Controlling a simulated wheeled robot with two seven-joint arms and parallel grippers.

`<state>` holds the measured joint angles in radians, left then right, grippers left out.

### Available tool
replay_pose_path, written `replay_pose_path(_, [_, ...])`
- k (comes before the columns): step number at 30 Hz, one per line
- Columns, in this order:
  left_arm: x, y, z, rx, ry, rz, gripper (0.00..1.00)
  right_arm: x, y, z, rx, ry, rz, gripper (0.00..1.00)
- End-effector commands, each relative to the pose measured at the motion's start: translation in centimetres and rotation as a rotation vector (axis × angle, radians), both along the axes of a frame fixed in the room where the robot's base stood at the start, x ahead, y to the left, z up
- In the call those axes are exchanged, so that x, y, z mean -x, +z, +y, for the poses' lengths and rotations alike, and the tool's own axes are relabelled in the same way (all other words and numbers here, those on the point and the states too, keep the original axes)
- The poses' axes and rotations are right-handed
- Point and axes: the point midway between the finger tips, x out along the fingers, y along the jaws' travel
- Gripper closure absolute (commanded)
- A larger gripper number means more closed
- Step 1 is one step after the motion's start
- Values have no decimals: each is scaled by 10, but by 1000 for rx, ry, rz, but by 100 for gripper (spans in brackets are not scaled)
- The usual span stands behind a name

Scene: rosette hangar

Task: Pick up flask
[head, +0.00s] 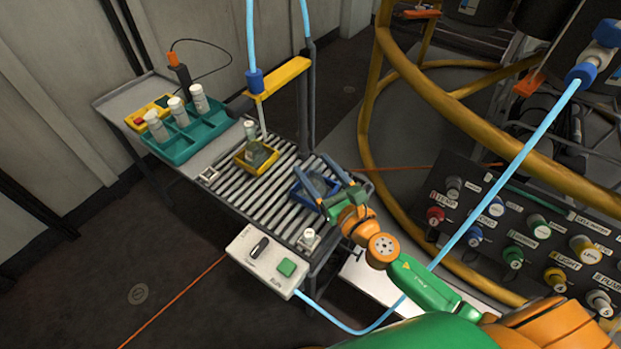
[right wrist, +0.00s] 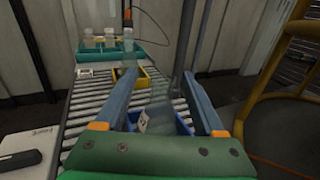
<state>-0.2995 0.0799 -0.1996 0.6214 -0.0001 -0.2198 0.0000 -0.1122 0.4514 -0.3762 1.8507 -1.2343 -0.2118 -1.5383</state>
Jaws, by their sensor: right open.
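A clear flask (right wrist: 160,112) with a small pale label stands in a blue tray (right wrist: 184,122), seen between my fingers in the right wrist view. In the head view my gripper largely hides it, and the blue tray (head: 299,194) shows on the roller conveyor. My right gripper (head: 312,167) is open around or just above this flask; I cannot tell whether a finger touches it. A second flask with a pale top (head: 262,153) sits in a yellow tray (head: 243,164) farther along the rollers, under the nozzle. My left gripper is not in view.
A teal rack (head: 190,146) with white-capped bottles stands at the conveyor's far end. A yellow-armed post (head: 305,110) rises beside the rollers. A control box (head: 266,262) with a green button is at the near edge. Yellow rails (head: 366,125) and a button panel lie right.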

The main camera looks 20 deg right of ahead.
Motion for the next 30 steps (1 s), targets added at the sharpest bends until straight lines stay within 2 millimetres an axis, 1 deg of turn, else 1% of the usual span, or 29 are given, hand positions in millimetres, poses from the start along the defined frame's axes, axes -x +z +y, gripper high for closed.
replay_pose_path(1, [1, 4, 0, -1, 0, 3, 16, -11, 5, 0, 1, -2, -3, 29])
replay_pose_path(3, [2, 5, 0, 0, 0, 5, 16, -25, 5, 2, 0, -2, -2, 29])
replay_pose_path(6, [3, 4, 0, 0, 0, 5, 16, -38, 3, 6, -1, -1, -1, 29])
replay_pose_path(8, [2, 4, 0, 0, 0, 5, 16, -42, 3, 7, -1, -1, 0, 29])
replay_pose_path(13, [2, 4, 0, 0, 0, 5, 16, -42, 2, 7, -1, -1, 1, 29])
replay_pose_path(14, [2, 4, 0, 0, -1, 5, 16, -42, 2, 7, -2, -1, 1, 34])
replay_pose_path(15, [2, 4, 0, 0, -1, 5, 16, -41, 2, 7, -2, -1, 1, 45])
replay_pose_path(17, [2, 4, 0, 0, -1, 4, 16, -41, 2, 7, -2, -1, 1, 61])
replay_pose_path(18, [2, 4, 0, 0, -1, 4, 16, -41, 2, 7, -2, -1, 1, 72])
replay_pose_path(20, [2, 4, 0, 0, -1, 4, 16, -41, 2, 7, -2, -1, 1, 88])
replay_pose_path(21, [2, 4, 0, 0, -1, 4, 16, -41, 2, 7, -2, -1, 1, 99])
replay_pose_path(30, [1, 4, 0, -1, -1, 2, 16, -41, 2, 6, -1, -1, 2, 100])
